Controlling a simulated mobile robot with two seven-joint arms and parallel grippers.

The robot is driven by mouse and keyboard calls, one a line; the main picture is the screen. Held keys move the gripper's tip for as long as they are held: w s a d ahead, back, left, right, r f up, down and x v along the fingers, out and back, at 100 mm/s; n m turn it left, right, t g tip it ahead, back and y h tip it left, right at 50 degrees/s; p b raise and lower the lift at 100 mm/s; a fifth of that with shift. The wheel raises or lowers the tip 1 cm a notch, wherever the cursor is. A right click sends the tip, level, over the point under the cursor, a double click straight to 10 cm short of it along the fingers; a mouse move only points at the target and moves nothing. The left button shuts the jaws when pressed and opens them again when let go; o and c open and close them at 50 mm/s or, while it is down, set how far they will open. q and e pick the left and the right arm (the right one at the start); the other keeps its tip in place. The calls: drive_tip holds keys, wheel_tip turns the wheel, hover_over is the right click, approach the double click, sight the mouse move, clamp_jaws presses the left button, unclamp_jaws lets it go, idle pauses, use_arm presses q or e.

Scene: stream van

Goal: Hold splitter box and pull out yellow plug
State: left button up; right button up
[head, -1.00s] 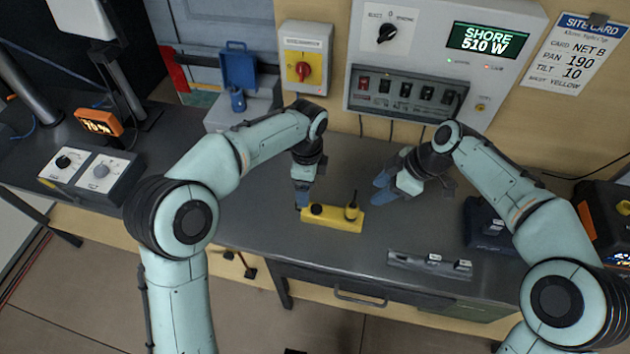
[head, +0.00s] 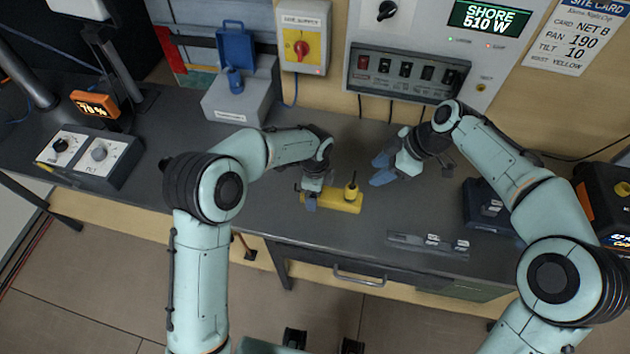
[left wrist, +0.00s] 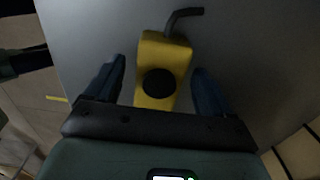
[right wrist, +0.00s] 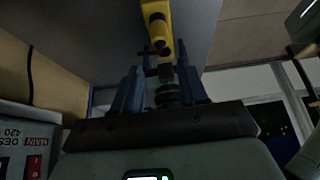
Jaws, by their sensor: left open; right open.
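The yellow splitter box (head: 335,202) lies on the dark bench top. A yellow plug (head: 351,190) with a dark top stands up at its right end. My left gripper (head: 311,203) is at the box's left end. In the left wrist view its open fingers (left wrist: 158,85) stand on either side of the yellow box (left wrist: 161,65), with a gap on each side. A round black part shows on the box. My right gripper (head: 380,171) is open and empty, to the right of the plug. In the right wrist view the box (right wrist: 157,22) shows beyond its fingers (right wrist: 160,85).
A grey rail (head: 428,244) with small labelled parts lies at the bench's front right. A dark blue case (head: 487,207) sits at the right. A control panel (head: 407,78) is on the wall behind. The bench is clear between the box and the knob unit (head: 92,158).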

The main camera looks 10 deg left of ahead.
use_arm(q)
drive_tip(key=shift+f, duration=0.35)
drive_tip(key=c, duration=1.2)
drive_tip(key=shift+c, duration=0.3)
use_arm(e)
drive_tip(key=o, duration=0.3)
drive_tip(key=shift+o, duration=0.4)
drive_tip(key=shift+a+m+h, duration=0.4)
drive_tip(key=shift+a+m, duration=0.15)
drive_tip(key=shift+m, duration=0.15)
drive_tip(key=r+m+h, duration=0.1)
drive_tip(key=m+h, duration=0.4)
drive_tip(key=m, duration=0.5)
hover_over(352, 183)
drive_tip(key=shift+r, duration=0.1)
wheel_tip(352, 183, down, 12)
drive_tip(key=shift+r, duration=0.1)
